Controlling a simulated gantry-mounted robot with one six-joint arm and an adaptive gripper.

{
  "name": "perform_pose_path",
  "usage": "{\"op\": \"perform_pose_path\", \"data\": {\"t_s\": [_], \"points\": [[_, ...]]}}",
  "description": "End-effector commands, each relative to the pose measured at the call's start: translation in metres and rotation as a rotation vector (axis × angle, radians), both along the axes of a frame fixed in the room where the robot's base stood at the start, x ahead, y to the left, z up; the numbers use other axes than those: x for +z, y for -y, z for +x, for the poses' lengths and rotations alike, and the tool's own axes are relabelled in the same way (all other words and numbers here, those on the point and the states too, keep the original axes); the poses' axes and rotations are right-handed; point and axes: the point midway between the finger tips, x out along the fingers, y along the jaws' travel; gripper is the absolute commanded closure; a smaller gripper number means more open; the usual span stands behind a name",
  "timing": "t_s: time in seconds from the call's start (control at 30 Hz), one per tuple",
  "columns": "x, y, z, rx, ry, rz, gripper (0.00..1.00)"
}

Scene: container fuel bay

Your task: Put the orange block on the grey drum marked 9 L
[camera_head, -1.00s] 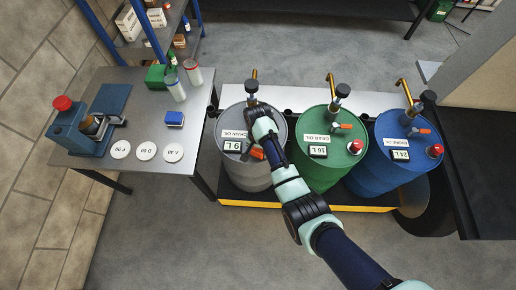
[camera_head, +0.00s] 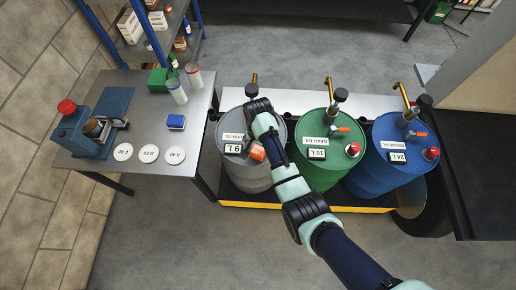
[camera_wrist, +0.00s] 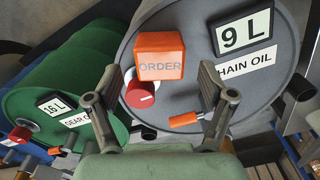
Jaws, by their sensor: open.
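The orange block (camera_wrist: 160,57), lettered ORDER, rests on the lid of the grey drum (camera_wrist: 198,22) marked 9 L, beside the drum's red cap. In the head view the block (camera_head: 257,153) shows on the grey drum (camera_head: 262,183), near the 9 L label and partly behind my gripper. My gripper (camera_wrist: 160,72) is open in the wrist view, one finger to each side of the block's near end with gaps between. In the head view my gripper (camera_head: 270,143) is over the drum lid, its fingers hard to make out.
A green drum (camera_head: 318,173) and a blue drum (camera_head: 378,180) stand to the right, with pumps on top. An orange-handled tap (camera_wrist: 185,119) is near my right finger in the wrist view. The table (camera_head: 150,105) at left holds a vise, bottles, a blue box and white discs.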

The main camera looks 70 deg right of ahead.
Motion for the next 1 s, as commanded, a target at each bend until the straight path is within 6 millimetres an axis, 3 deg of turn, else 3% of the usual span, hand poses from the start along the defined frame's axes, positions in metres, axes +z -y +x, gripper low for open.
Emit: {"op": "perform_pose_path", "data": {"t_s": [0.03, 0.1, 0.3, 0.87, 0.93, 1.0], "points": [[0.021, 0.001, 0.000, 0.000, 0.002, -0.002, 0.19], [0.038, 0.001, 0.000, 0.000, 0.002, -0.002, 0.19], [0.070, 0.000, 0.000, 0.000, 0.001, -0.001, 0.19], [0.075, 0.000, 0.000, 0.000, 0.000, 0.000, 0.19], [0.077, -0.004, 0.006, 0.026, 0.010, -0.012, 0.19], [0.084, -0.022, 0.029, 0.127, 0.051, -0.060, 0.19]]}}
